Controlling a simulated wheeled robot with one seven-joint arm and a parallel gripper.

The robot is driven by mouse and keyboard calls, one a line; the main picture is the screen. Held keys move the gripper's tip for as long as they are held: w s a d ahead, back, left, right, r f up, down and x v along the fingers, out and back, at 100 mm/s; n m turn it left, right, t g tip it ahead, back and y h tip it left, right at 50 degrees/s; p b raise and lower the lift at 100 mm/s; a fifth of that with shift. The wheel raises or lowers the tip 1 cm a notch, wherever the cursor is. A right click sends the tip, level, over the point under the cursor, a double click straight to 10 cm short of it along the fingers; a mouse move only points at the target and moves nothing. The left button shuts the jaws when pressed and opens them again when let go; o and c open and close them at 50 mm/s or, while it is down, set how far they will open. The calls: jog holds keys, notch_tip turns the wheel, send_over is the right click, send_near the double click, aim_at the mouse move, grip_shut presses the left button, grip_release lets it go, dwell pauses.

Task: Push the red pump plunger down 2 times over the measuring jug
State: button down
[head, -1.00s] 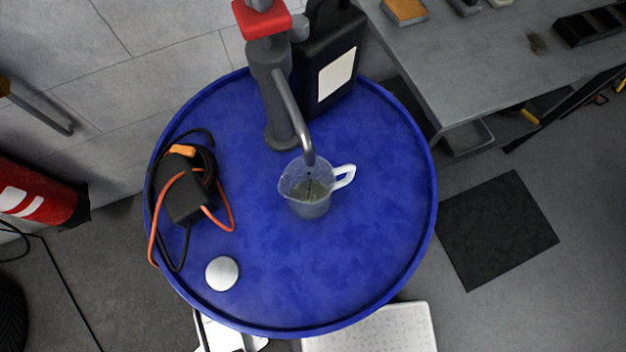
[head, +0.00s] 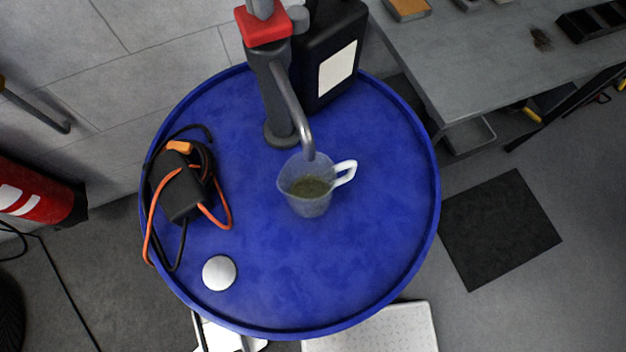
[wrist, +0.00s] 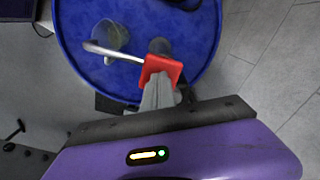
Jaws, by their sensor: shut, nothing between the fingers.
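The red pump plunger (head: 264,28) tops a dark grey pump (head: 274,105) on a round blue table. In the wrist view the red plunger (wrist: 160,69) lies right at the tips of my gripper (wrist: 158,88). My gripper (head: 262,8) is shut and empty, with its fingertips over the plunger's top. They look in contact, though a small gap cannot be ruled out. The clear measuring jug (head: 308,203) stands upright with its white handle to the right, some murky liquid inside. The metal spout (head: 300,120) ends above the jug's opening.
A black bottle (head: 318,85) with a white label stands right behind the pump. A dark device with orange and black cables (head: 182,195) and a white round object (head: 219,273) lie on the blue table (head: 350,270). A grey workbench (head: 470,75) is at the right.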

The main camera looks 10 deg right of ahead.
jog(key=shift+f, duration=0.35)
jog(key=shift+r, duration=0.15)
dwell(0.3)
jog(key=shift+r+p, duration=2.35)
jog(key=shift+r, duration=1.1)
notch_tip(320, 180, up, 6)
jog(key=p, duration=0.4)
